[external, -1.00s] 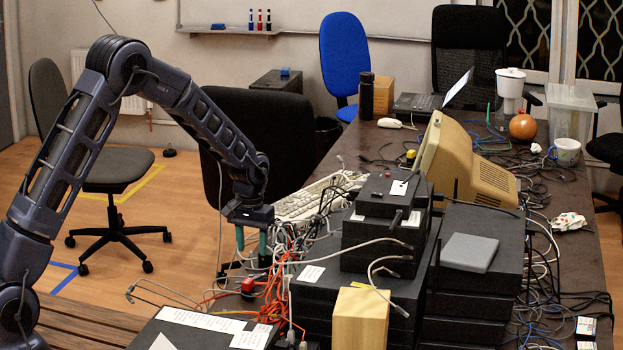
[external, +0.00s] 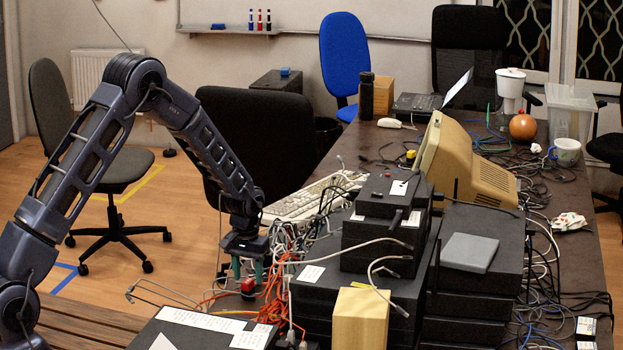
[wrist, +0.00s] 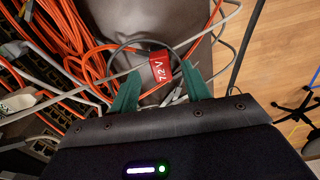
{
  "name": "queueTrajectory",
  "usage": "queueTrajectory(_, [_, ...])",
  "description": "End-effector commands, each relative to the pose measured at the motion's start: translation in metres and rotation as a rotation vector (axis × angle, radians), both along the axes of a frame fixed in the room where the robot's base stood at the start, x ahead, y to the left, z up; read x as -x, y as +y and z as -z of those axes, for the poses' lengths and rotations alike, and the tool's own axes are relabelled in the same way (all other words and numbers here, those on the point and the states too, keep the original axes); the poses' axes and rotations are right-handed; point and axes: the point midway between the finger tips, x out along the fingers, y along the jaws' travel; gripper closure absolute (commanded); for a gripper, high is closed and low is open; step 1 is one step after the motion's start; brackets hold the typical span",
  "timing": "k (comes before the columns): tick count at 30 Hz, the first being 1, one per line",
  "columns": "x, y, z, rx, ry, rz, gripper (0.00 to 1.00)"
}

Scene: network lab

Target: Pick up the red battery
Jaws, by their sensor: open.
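The red battery (external: 247,286) lies among orange and grey cables at the front left of the cluttered table. In the wrist view the red battery (wrist: 160,67) shows a white "7.2V" marking. My gripper (external: 247,272) points down just above it, with its green fingers apart. In the wrist view my gripper (wrist: 155,82) has one finger on each side of the battery's near part. I cannot tell whether either finger touches it. Nothing is held.
Orange cables (wrist: 70,35) crowd the left of the battery in the wrist view. Stacked black boxes (external: 375,245) stand to the right. A wooden block (external: 360,318) stands in front of them. A keyboard (external: 310,200) lies behind the gripper. Open floor is to the left.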

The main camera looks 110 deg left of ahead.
Motion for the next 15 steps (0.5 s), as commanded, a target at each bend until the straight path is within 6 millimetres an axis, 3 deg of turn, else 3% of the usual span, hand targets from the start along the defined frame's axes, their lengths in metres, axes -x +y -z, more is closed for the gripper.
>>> queueTrajectory(6, [0.002,-0.001,0.029,0.001,0.000,-0.001,0.53])
queueTrajectory(14, [0.002,-0.001,0.033,0.000,0.000,-0.001,0.53])
queueTrajectory(15, [0.002,-0.001,0.033,0.000,0.000,-0.001,0.59])
